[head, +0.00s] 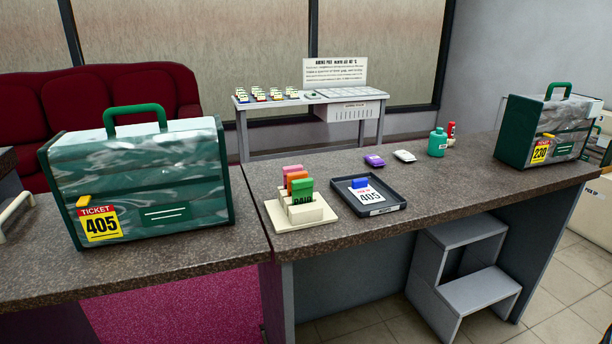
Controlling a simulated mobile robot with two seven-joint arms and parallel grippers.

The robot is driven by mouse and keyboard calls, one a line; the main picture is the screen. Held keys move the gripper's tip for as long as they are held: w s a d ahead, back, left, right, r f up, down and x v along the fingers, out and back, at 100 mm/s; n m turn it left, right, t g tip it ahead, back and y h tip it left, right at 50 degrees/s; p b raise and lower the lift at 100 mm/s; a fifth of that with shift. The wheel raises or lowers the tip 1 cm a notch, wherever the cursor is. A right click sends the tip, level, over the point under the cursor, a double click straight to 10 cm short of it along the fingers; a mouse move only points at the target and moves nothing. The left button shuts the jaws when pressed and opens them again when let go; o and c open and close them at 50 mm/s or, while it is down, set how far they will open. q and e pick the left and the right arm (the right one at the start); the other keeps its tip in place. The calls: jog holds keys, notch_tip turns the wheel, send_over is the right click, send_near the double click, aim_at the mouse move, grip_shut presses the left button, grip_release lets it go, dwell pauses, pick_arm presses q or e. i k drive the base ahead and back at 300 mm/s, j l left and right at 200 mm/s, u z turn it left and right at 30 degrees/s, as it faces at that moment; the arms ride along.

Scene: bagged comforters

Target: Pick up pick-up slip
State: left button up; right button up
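A white pick-up slip (370,196) printed 405 lies in a dark shallow tray (394,205) on the counter. A small blue piece (359,183) sits at the slip's upper edge; I cannot tell whether it is fixed to it. A green bagged comforter (190,190) with a green handle and a yellow ticket 405 (100,224) stands on the counter at the left. Another green bagged comforter (527,125) with ticket 230 (540,151) stands at the far right. Neither of my grippers shows in the head view.
A cream holder (305,213) with upright coloured cards stands just left of the tray. Purple (374,160) and white (404,156) small items and a teal bottle (437,142) sit behind. A grey step stool (470,280) stands below the counter. Counter right of the tray is clear.

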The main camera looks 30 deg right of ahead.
aim_at(365, 193)
jog(key=z, duration=1.4)
jog(key=u, duration=0.55)
jog(key=l+u, duration=0.15)
jog(key=u, duration=0.25)
jog(key=l+u, duration=0.2)
jog(key=u, duration=0.2)
jog(key=l+u, duration=0.2)
jog(key=u, duration=0.2)
jog(key=l+u, duration=0.35)
jog(key=k+l+u, duration=0.3)
jog(key=l, duration=0.2)
jog(key=k+l, duration=0.1)
jog(key=l, duration=0.2)
jog(key=k+l+u, duration=0.15)
jog(key=l, duration=0.45)
jog(key=k+u, duration=0.05)
